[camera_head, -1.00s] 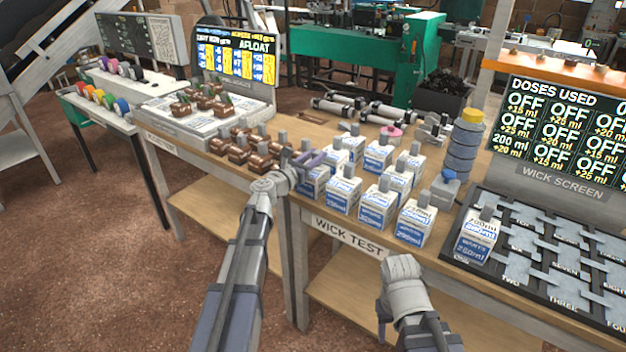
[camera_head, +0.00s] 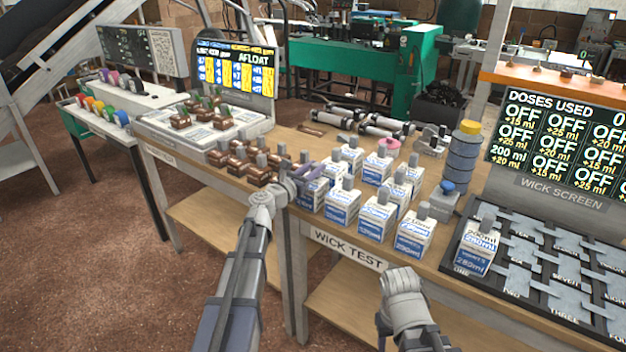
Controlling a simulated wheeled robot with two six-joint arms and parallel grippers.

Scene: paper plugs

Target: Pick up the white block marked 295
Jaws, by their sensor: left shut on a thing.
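Several white blocks with blue bands and grey top tabs stand in a cluster on the wooden table in the head view. Their printed numbers are mostly too small to read, and I cannot make out 295 on any. My left gripper (camera_head: 304,171) is shut at the near-left end of the cluster, at the tab of a white block (camera_head: 312,195) whose number I cannot read. The block appears upright, and I cannot tell whether it is lifted. Only my right arm's wrist area shows at the bottom; its fingertips are not visible.
One white block (camera_head: 478,249) stands on the dark numbered tray (camera_head: 450,268) at right. Brown blocks (camera_head: 259,174) stand left of my gripper. A blue stacked bottle (camera_head: 462,158) and a grey block with a blue knob (camera_head: 444,200) stand right of the cluster.

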